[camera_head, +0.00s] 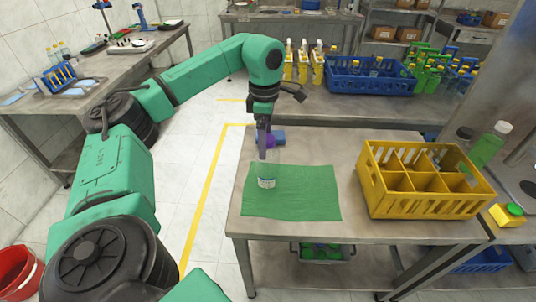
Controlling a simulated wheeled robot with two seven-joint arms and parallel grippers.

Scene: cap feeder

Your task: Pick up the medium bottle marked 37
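A small clear bottle with a pale label (266,182) stands upright over the green mat (312,192) on the near table. Its marking is too small to read. My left gripper (264,153) points straight down with its fingers at the top of this bottle. The fingers overlap each other in this view, so I cannot tell whether they are open or shut on the bottle. The bottle's top is hidden by the fingers. My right gripper is not in view.
An empty yellow divided crate (372,195) stands right of the mat. A small blue and purple object (278,136) is behind my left gripper. A blue crate (345,84), yellow bottles (303,68) and green bottles (432,78) stand on the rear bench. The mat's right part is clear.

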